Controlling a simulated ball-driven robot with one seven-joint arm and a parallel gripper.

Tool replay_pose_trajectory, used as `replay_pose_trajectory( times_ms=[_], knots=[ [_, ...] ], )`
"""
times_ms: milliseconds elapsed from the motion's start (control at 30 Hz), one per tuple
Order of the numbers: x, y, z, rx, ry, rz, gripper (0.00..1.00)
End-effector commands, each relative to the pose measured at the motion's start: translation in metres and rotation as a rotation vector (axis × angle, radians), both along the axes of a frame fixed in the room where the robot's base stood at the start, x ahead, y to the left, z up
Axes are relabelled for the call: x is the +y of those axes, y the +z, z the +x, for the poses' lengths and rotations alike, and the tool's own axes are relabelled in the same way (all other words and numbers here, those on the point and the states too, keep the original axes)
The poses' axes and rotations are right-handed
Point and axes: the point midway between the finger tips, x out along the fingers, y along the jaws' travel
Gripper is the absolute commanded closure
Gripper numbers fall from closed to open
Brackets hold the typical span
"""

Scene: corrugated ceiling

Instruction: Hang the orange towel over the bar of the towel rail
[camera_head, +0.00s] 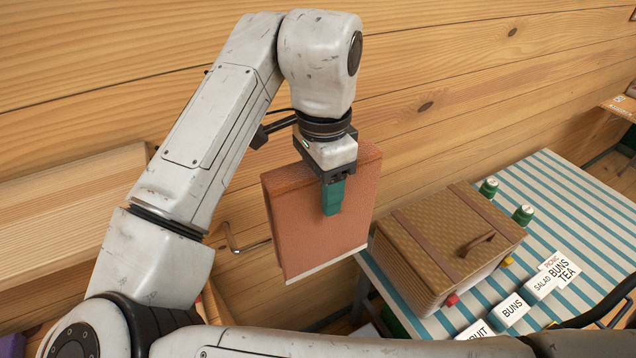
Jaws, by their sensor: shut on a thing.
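The orange towel (315,225) hangs folded and upright from my gripper (333,195), with a pale strip along its lower edge. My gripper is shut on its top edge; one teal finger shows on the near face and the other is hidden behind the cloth. A thin metal rod with a bent end (240,246) shows to the left of the towel, near the wooden wall. It looks like part of the towel rail, and the rest is hidden behind the towel. I cannot tell how far the towel is from it.
A table with a blue-striped cloth (575,205) stands at the right, with a brown wicker hamper (440,240), two green jars (489,187) (523,214) and white label cards (513,308). A wooden ledge (75,215) runs along the left.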

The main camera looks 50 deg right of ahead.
Motion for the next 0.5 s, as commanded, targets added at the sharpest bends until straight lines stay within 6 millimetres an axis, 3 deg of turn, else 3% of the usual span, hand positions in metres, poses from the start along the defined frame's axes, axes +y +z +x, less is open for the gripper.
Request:
replay_pose_trajectory(
  times_ms=[500],
  knots=[
    [-0.011,0.000,0.026,0.000,0.001,0.000,0.99]
  ],
)
